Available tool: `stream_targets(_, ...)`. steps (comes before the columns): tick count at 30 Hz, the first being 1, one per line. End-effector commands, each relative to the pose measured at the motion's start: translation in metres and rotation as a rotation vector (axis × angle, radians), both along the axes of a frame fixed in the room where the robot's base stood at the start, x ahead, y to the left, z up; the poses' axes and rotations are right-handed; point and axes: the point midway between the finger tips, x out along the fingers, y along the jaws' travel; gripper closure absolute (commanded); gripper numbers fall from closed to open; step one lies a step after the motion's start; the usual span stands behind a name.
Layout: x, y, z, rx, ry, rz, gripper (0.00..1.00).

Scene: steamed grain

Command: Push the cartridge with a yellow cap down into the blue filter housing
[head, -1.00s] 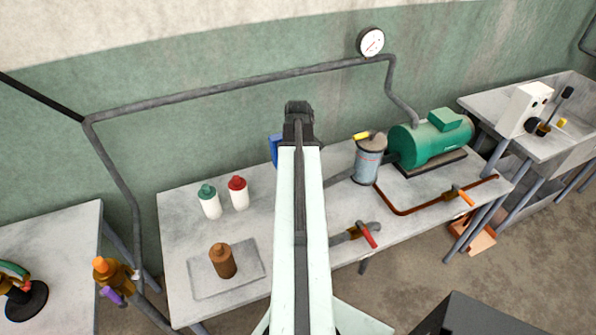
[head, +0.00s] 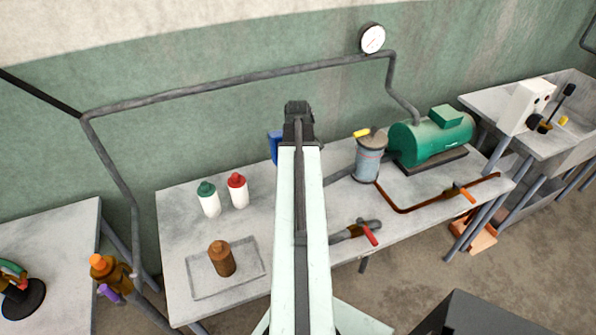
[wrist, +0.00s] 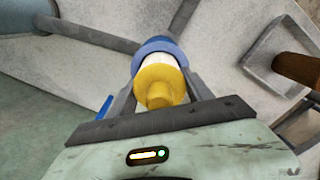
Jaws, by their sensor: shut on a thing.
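The cartridge with a yellow cap (wrist: 158,86) shows in the wrist view between the two fingers of my gripper (wrist: 160,82), which are shut on it. A band of its white body shows beyond the cap. The blue filter housing (wrist: 157,45) shows as a blue rim just past the white band, in line with the cartridge; how deep the cartridge sits in it cannot be told. In the head view my gripper (head: 298,112) is seen from behind, and the arm hides the cartridge and most of the housing, leaving a blue strip (head: 274,147) at its left.
A grey pipe (head: 345,174) runs right to a metal canister (head: 368,160) and a green pump (head: 431,139). White bottles with a green cap (head: 209,203) and a red cap (head: 239,194) stand left. A brown bottle (head: 222,262) stands in a tray (head: 194,275).

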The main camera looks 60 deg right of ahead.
Motion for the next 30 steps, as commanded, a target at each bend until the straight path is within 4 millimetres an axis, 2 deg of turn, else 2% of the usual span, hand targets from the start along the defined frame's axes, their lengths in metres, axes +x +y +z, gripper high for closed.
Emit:
stream_targets(21,0.0,0.0,-0.023,0.0,0.0,0.0,0.92)
stream_targets(22,0.0,0.0,-0.021,0.0,0.0,0.0,0.33)
stream_targets(24,0.0,0.0,-0.021,0.0,0.0,0.001,0.16)
stream_targets(30,0.001,0.0,-0.021,0.0,0.0,0.001,0.16)
